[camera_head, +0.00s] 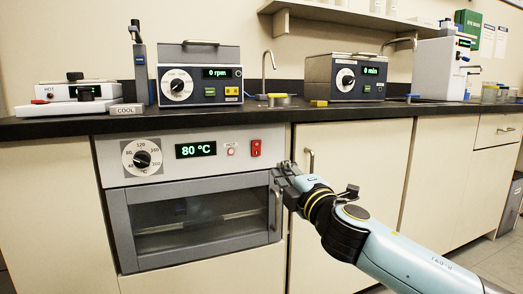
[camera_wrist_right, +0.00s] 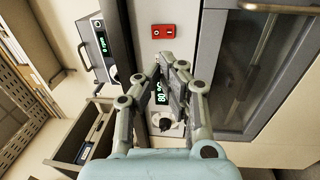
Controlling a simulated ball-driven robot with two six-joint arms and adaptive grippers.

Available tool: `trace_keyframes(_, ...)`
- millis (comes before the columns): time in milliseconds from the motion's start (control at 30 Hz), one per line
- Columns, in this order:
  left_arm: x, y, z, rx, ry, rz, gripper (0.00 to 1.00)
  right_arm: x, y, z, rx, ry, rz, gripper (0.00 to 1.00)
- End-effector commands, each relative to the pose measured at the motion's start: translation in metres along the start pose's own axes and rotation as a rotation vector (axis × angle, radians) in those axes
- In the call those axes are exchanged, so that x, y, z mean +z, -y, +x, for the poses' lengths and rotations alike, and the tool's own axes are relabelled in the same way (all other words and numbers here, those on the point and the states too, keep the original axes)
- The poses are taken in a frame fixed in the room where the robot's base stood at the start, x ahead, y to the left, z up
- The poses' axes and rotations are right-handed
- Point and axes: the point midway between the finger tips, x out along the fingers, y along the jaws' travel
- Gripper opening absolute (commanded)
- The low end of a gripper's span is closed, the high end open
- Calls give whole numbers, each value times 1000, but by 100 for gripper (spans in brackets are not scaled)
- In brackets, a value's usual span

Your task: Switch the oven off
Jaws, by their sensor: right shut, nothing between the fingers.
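The oven (camera_head: 112,232) is built in under the bench, with a grey windowed door that is shut. Its panel has a dial (camera_head: 142,158), a lit green display (camera_head: 196,149) reading 80 °C, a small round button or lamp (camera_head: 231,151) and a red rocker switch (camera_head: 256,148). My right gripper (camera_head: 282,172) is shut and empty in front of the panel's right end, to the right of and a little below the switch. In the right wrist view the red switch (camera_wrist_right: 163,31) lies just beyond the fingertips (camera_wrist_right: 171,62), apart from them in the picture. My left gripper is not in view.
The oven door handle (camera_head: 276,208) stands out just below my right gripper. On the dark benchtop are a hot plate (camera_head: 80,91), a "0 rpm" device (camera_head: 199,75) and a "0 min" device (camera_head: 346,78). Cream cabinets (camera_head: 345,150) adjoin the oven on the right.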

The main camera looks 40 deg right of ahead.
Motion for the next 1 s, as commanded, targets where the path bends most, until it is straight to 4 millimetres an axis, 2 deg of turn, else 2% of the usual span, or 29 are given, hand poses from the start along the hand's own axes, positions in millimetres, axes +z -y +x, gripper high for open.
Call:
trace_keyframes(167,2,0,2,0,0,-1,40,0,-2,29,4,3,2,0)
trace_keyframes(400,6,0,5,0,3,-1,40,0,-2,81,3,2,1,0)
trace_keyframes(600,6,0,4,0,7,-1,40,0,0,115,1,2,2,0)
trace_keyframes(800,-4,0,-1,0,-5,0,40,0,0,132,0,1,0,0)
trace_keyframes(1000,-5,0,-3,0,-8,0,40,0,0,134,0,0,0,0)
